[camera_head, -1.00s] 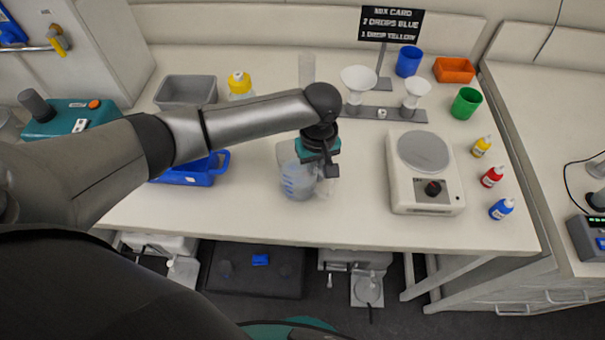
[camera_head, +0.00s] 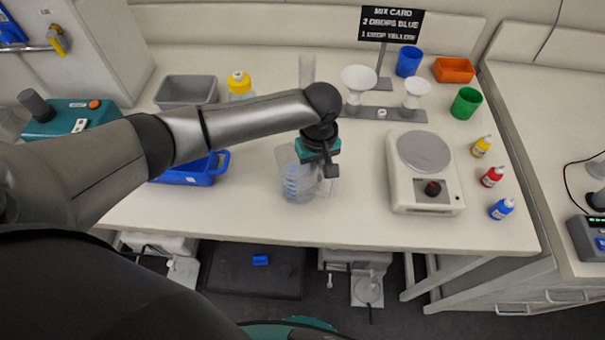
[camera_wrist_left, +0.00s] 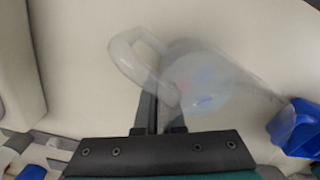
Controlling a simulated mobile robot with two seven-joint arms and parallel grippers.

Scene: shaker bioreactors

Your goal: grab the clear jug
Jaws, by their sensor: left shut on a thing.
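The clear jug (camera_head: 297,184), see-through with blue markings, stands on the bench left of the white balance. In the left wrist view the jug (camera_wrist_left: 215,85) shows from above, with its handle (camera_wrist_left: 135,58) reaching toward the fingers. My left gripper (camera_head: 330,172) is at the jug's right side, where the handle is. In the left wrist view the left gripper (camera_wrist_left: 158,118) has its fingers close together, shut on the handle. The arm hides part of the jug's top. My right gripper is not in view.
A blue tray (camera_head: 190,177) is left of the jug, and a white balance (camera_head: 424,173) is to its right. A funnel stand (camera_head: 385,112) with white funnels is behind. Small dropper bottles (camera_head: 491,177) line the right side. The bench front edge (camera_head: 300,236) is near the jug.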

